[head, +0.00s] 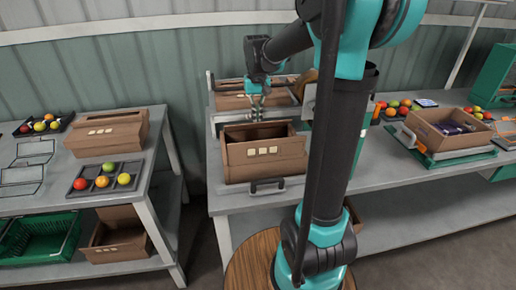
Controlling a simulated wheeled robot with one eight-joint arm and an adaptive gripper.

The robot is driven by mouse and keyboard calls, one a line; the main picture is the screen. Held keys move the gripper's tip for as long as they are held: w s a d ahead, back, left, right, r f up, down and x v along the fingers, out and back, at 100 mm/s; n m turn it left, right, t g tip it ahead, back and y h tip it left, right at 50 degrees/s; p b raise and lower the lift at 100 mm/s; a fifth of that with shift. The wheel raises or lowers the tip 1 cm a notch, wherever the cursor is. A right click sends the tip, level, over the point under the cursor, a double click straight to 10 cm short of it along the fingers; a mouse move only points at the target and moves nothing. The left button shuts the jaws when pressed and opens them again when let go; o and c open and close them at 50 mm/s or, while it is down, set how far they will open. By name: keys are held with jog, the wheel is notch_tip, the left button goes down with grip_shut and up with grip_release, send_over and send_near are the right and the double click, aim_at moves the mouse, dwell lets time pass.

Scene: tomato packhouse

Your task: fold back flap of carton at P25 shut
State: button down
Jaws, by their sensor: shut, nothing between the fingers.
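A brown carton (262,166) with several pale labels on its front stands on the middle grey table. Its top is at least partly open and the inside looks dark; I cannot tell the back flap's exact angle. My gripper (257,117) is shut and empty, pointing down at the carton's back edge. I cannot tell whether its fingertips touch the flap. A second carton (230,102) stands behind, partly hidden by my gripper and arm. No P25 mark is legible.
A closed-looking carton (108,137) and a dark tray of fruit (98,193) are on the left table. An open carton (430,142) stands on a green-edged scale or tray at right. My arm column hides part of the middle. A black handle (268,185) lies before the carton.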

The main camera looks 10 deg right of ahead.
jog(key=shift+s+f, duration=0.8)
jog(key=shift+s, duration=0.2)
jog(key=shift+s+f, duration=0.5)
jog(key=shift+f, duration=0.25)
jog(key=shift+r, duration=0.1)
jog(key=shift+r, duration=3.95)
